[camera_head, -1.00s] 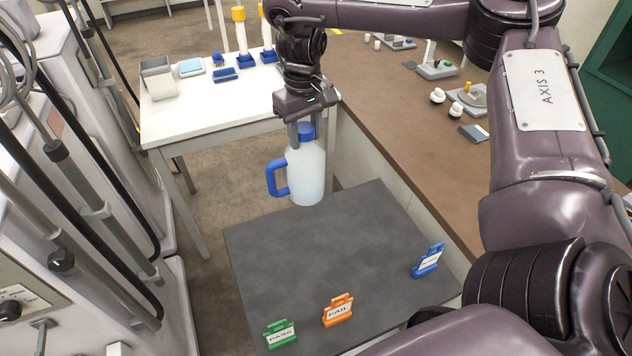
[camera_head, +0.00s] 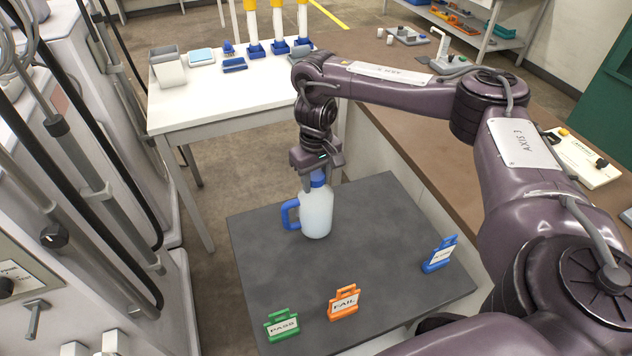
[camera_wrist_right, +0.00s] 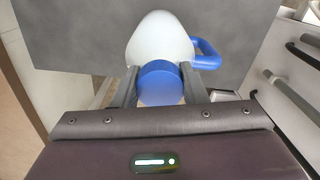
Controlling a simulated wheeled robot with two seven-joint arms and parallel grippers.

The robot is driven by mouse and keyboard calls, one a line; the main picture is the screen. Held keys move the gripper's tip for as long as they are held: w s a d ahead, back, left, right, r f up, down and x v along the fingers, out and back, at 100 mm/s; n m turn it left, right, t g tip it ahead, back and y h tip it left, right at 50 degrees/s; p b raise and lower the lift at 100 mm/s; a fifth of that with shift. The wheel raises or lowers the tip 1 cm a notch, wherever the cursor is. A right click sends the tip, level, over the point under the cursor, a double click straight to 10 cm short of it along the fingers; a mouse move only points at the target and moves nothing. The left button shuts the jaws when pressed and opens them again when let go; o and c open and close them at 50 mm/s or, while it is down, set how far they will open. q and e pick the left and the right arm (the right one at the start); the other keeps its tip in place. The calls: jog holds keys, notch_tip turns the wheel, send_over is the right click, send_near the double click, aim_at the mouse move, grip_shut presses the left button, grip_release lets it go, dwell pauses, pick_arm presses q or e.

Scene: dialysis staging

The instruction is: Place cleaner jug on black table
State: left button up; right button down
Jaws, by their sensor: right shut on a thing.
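The cleaner jug (camera_head: 316,212) is white with a blue cap and a blue side handle. It is upright over the back part of the black table (camera_head: 350,265); I cannot tell whether its base touches the top. My right gripper (camera_head: 318,178) is above the jug, shut on its blue cap. In the right wrist view the two fingers sit on either side of the cap (camera_wrist_right: 160,84), with the white body (camera_wrist_right: 158,38) beyond it. My left gripper is not in view.
Green PASS (camera_head: 282,325), orange FAIL (camera_head: 344,302) and blue (camera_head: 440,254) sign stands are on the black table. A white table (camera_head: 225,105) with a bin stands behind. A brown counter (camera_head: 400,150) runs along the right, and machines with hoses line the left.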

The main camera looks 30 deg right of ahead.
jog(key=shift+f, duration=0.1)
jog(key=c, duration=1.3)
grip_release()
jog(key=o, duration=0.4)
jog(key=shift+f, duration=0.1)
notch_tip(320, 180, up, 12)
jog(key=p, duration=0.3)
jog(key=shift+p, duration=0.35)
